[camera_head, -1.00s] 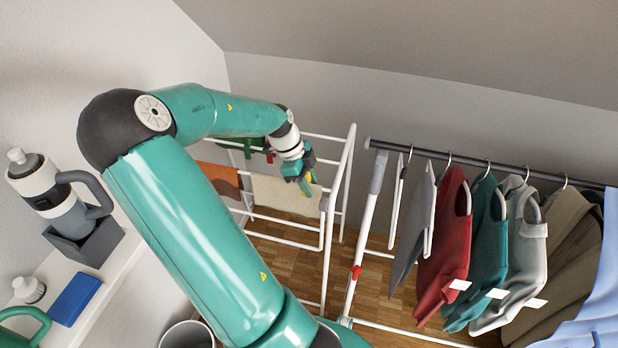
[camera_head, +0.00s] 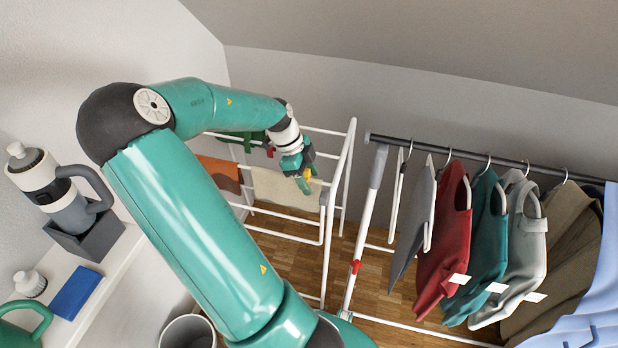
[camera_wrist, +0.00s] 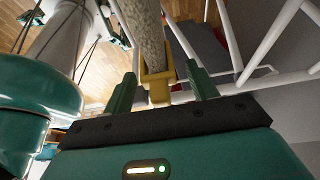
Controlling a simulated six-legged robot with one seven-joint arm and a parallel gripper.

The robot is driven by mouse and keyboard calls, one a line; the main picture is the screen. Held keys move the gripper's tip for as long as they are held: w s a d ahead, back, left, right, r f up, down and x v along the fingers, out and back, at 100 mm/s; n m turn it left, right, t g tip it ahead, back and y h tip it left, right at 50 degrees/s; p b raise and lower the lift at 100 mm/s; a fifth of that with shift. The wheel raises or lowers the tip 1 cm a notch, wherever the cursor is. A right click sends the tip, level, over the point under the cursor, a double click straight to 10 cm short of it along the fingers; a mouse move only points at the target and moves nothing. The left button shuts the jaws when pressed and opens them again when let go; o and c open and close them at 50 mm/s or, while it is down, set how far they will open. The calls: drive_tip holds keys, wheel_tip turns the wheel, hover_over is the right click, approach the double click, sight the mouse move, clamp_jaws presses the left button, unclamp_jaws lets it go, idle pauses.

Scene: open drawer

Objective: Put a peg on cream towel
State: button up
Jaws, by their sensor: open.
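The cream towel (camera_head: 282,190) hangs over a rail of the white drying rack. In the wrist view its folded top edge (camera_wrist: 147,38) runs away from my gripper. A yellow peg (camera_wrist: 157,84) sits at the near end of this edge, its two prongs on either side of the cloth. My gripper (camera_wrist: 163,82) is open, with one green finger on each side of the peg and a visible gap to each. In the head view my gripper (camera_head: 304,182) is at the towel's right end, and the peg (camera_head: 308,172) is partly hidden by it.
A clothes rail (camera_head: 450,152) with several garments stands to the right.

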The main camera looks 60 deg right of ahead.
drive_tip(key=d+v, duration=0.1)
drive_tip(key=v, duration=1.2)
drive_tip(key=shift+a+r, duration=0.2)
drive_tip(key=shift+a, duration=0.2)
drive_tip(key=w+a+r+n+t+y, duration=0.1)
drive_tip(key=w+a+n+t, duration=0.25)
drive_tip(key=a+n, duration=0.65)
drive_tip(key=w+a+r+n+t+y, duration=0.15)
drive_tip(key=w+a+n, duration=0.45)
drive_tip(key=a, duration=0.6)
drive_tip(key=s+a+r+n+t+h, duration=0.1)
drive_tip(key=s+a+r+n+t, duration=0.1)
drive_tip(key=a+n, duration=0.7)
drive_tip(key=s+a+r+n+t, duration=0.3)
drive_tip(key=s+a+r+n, duration=0.1)
drive_tip(key=a+n, duration=0.5)
drive_tip(key=shift+s+a+r+h, duration=0.35)
drive_tip(key=shift+s+a, duration=0.05)
drive_tip(key=shift+a, duration=0.55)
